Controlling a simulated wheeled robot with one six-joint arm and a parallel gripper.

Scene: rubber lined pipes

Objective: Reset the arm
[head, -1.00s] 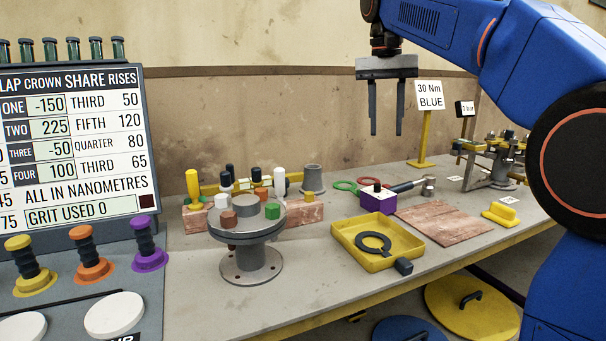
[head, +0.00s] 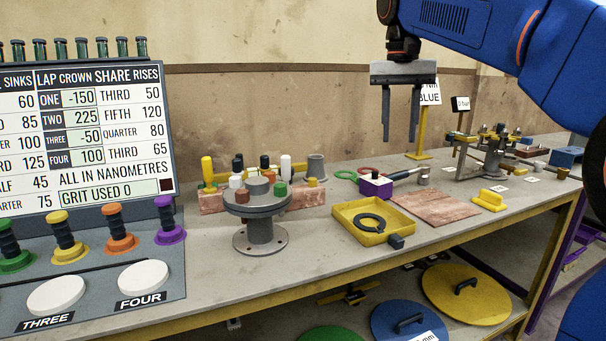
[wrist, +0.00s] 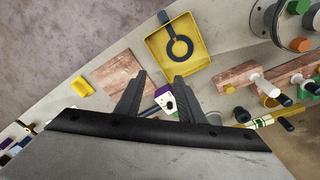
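My gripper (head: 401,112) hangs from my blue arm, pointing down, high above the back part of the bench in the head view. Its two grey fingers are apart with nothing between them. In the wrist view my gripper (wrist: 158,82) also shows its fingers spread, with the bench top far below. The purple and white block (wrist: 165,98) appears between and beyond the fingers there.
The bench (head: 330,262) carries a flanged pipe stand (head: 258,205), a yellow tray (head: 352,215) with a dark ring, a reddish board (head: 436,207) and a sign (head: 430,92) behind my gripper. A display panel (head: 85,140) stands at left. Air around the fingers is clear.

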